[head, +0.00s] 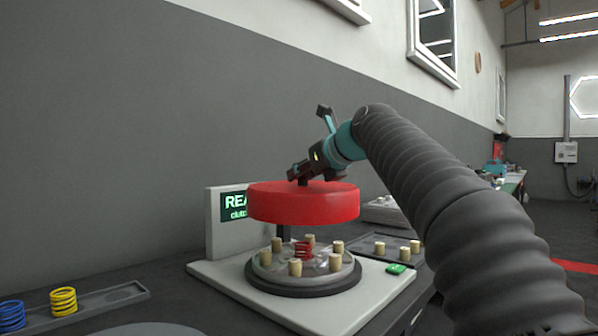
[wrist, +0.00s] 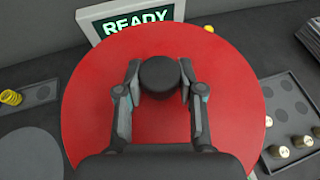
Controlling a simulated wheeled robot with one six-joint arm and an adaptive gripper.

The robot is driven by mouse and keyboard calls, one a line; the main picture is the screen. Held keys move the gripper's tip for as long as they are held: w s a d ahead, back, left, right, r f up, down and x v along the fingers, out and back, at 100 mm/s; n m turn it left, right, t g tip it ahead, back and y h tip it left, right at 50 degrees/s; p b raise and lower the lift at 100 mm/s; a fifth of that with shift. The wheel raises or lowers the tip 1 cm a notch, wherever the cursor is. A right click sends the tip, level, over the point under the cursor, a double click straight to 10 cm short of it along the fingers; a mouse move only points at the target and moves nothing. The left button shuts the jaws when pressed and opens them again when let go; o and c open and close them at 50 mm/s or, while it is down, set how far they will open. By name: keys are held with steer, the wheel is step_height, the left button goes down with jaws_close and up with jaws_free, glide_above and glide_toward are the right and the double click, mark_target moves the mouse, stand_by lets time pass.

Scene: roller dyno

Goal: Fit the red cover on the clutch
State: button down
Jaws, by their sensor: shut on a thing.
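The red cover (head: 303,205) is a thick round disc with a dark knob on top. My gripper (head: 304,174) is shut on that knob and holds the cover level above the clutch (head: 304,280), with a clear gap between them. In the wrist view the red cover (wrist: 85,110) fills the middle, and my gripper (wrist: 159,78) has one finger on each side of the black knob (wrist: 160,74). The clutch is a dark round base with several tan posts around a red spring (head: 303,250). The cover hides the clutch in the wrist view.
A screen reading READY (wrist: 128,20) stands behind the clutch on the white base plate (head: 215,275). A tray at left holds a yellow spring (head: 63,301) and a blue spring (head: 11,315). A tray with tan posts (head: 380,248) lies at right, near a green button (head: 396,269).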

mark_target(304, 244)
steer(key=shift+f+b, duration=0.55)
steer(key=shift+f, duration=0.5)
steer(key=shift+f+b, duration=1.8)
steer(key=shift+f, duration=0.2)
steer(key=shift+s+f+p, duration=0.2)
steer(key=shift+s+p, duration=0.05)
steer(key=shift+p, duration=0.1)
steer(key=shift+f+b, duration=1.7)
steer(key=shift+f, duration=1)
steer(key=shift+c, duration=1.2)
jaws_free()
steer(key=shift+r, duration=0.1)
step_height(304, 244, up, 7)
steer(key=p, duration=0.7)
